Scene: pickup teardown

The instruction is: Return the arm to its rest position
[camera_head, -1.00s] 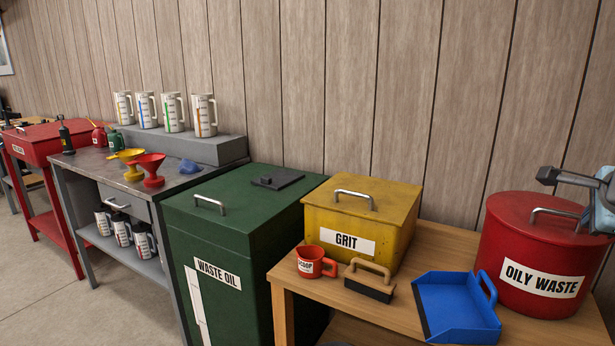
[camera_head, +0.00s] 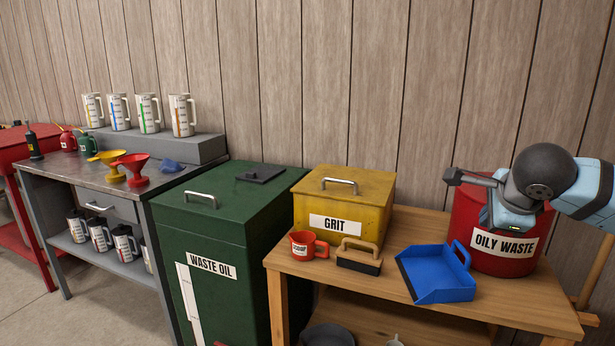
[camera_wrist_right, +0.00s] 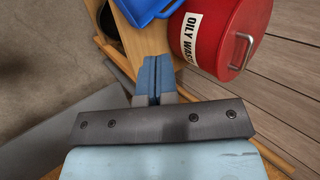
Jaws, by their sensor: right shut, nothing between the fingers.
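My right arm comes in from the right in the head view. Its light blue hand (camera_head: 506,214) hangs in front of the red OILY WASTE bin (camera_head: 467,207) and covers part of it. In the right wrist view the gripper's blue-grey fingers (camera_wrist_right: 152,80) are closed together with nothing between them. The red bin (camera_wrist_right: 222,38) with its lid on shows beyond them to the right, and the blue dustpan (camera_wrist_right: 150,8) at the top. My left gripper is not in view.
The wooden table (camera_head: 385,287) carries the yellow GRIT box (camera_head: 368,205), a red scoop (camera_head: 303,246), a brush (camera_head: 358,262) and the blue dustpan (camera_head: 437,280). The green WASTE OIL bin (camera_head: 215,235) stands to its left. A grey workbench (camera_head: 62,172) is further left.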

